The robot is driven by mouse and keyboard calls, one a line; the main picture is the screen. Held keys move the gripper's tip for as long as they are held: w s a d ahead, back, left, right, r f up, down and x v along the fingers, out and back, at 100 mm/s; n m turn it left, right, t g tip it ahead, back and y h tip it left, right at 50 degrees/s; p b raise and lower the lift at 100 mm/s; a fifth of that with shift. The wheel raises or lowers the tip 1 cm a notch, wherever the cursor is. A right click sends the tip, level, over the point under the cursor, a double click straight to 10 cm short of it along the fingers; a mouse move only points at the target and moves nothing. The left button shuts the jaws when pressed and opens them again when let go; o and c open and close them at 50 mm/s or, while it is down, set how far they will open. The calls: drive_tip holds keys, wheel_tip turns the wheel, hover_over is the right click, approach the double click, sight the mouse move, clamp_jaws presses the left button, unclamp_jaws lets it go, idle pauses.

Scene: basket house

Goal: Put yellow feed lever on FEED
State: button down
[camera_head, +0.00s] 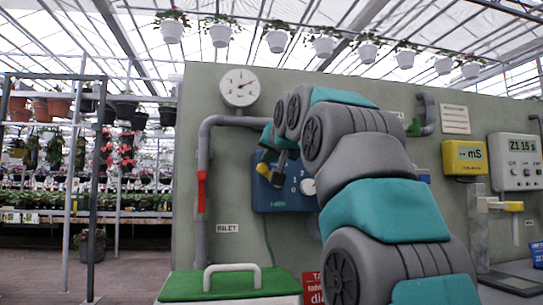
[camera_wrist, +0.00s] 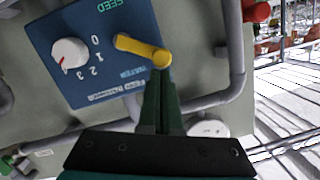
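The blue control panel (camera_head: 290,200) is on the grey-green wall, partly hidden by my arm; it also fills the upper left of the wrist view (camera_wrist: 85,25). The yellow lever (camera_wrist: 138,46) lies between the FEED label (camera_wrist: 113,4) and the WATER label (camera_wrist: 125,74), its rounded end at the panel's edge. In the head view only a yellow end (camera_head: 262,169) shows. My gripper (camera_wrist: 160,76) has its dark green fingers together, tips at the lever's rounded end. Whether they grip or only touch it is unclear. The gripper is partly visible in the head view (camera_head: 281,160).
A white dial knob (camera_wrist: 69,53) with numbers sits beside the lever on the panel. A gauge (camera_head: 239,87) is above. A green-lidded box (camera_head: 222,284) stands below.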

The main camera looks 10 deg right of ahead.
drive_tip(key=a+f+n, duration=0.1)
drive_tip(key=n, duration=0.1)
drive_tip(key=a+n+h, duration=0.1)
drive_tip(key=shift+f+n, duration=0.4)
drive_tip(key=f+n+h, duration=0.1)
drive_tip(key=f+n, duration=0.3)
drive_tip(key=n, duration=0.1)
drive_tip(key=a+f+n+h+b, duration=0.1)
drive_tip(key=f+n, duration=0.1)
drive_tip(key=n, duration=0.1)
drive_tip(key=shift+f+h, duration=0.15)
drive_tip(key=shift+h, duration=0.15)
drive_tip(key=shift+d+f, duration=0.1)
idle(0.5)
